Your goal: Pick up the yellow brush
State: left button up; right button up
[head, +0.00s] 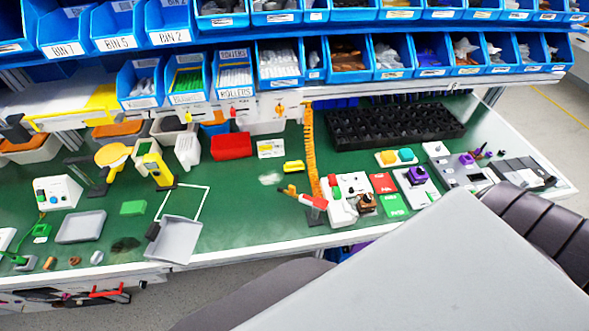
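A small yellow piece (293,166) that may be the brush lies on the green bench top near the middle, left of an orange coiled cord. Its bristles cannot be made out. Two other yellow things stand further left: a round-headed yellow piece (112,155) and an upright yellow device (153,166). I cannot tell for certain which of them is the brush. Neither of my grippers shows in the head view. A large grey part of my own body covers the lower right.
A grey dustpan-like tray (178,242) overlaps the bench's front edge. A red bin (231,146) stands behind the small yellow piece, and a black grid tray (395,127) lies at the back right. Blue bins on shelves overhang the back. Green surface is bare around (250,215) the middle front.

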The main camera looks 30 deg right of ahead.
aim_at(290, 167)
jog(key=k+l+u, duration=0.2)
jog(key=k, duration=0.25)
jog(key=k+l+u, duration=0.15)
jog(key=k+l, duration=0.15)
jog(key=k, duration=0.2)
jog(key=k+l+u, duration=0.2)
jog(key=k, duration=0.25)
